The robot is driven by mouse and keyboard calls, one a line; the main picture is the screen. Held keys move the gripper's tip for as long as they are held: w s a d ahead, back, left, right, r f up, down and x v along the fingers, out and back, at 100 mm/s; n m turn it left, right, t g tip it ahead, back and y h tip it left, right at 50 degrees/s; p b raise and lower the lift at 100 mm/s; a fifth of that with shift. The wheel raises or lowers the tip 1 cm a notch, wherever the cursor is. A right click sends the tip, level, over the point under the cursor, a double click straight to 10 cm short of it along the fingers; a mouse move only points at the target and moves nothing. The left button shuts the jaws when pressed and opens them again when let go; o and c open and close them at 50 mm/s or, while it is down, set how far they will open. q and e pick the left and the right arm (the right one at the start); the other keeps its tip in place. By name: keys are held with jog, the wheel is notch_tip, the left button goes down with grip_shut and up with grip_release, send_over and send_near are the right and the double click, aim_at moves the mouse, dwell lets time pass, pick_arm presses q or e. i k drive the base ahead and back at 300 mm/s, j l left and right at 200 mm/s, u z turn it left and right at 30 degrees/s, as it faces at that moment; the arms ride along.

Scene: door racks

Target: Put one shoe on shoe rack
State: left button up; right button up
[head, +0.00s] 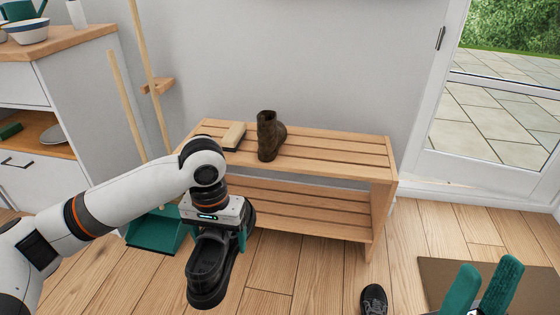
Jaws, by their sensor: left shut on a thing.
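The wooden slatted shoe rack (340,152) stands against the wall, with a top and a lower shelf. A brown boot (268,138) stands upright on its top. My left gripper (222,238) is shut on a black shoe (207,272) and holds it in front of the rack's left part, toe toward me; one green finger shows at its right side. Another dark shoe (374,299) is on the floor at the bottom edge, partly cut off. My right gripper (487,278) is at the bottom right, its green fingers apart with nothing seen between them.
A wooden brush (235,135) lies on the rack top left of the boot. A teal dustpan (157,231) and long handles stand left of the rack. A brown mat (440,272) lies before the glass door. The rack top right of the boot is clear.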

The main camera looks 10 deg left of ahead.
aim_at(365, 152)
jog(key=k+z, duration=0.2)
jog(key=z, duration=0.25)
jog(key=k+l+z, duration=0.1)
jog(key=z, duration=0.4)
jog(key=i+j+z, duration=0.2)
jog(key=z, duration=0.2)
jog(key=i+j+z, duration=0.1)
jog(key=j+z, duration=0.3)
jog(key=i+j+z, duration=0.1)
jog(key=j+z, duration=0.3)
jog(key=l, duration=0.1)
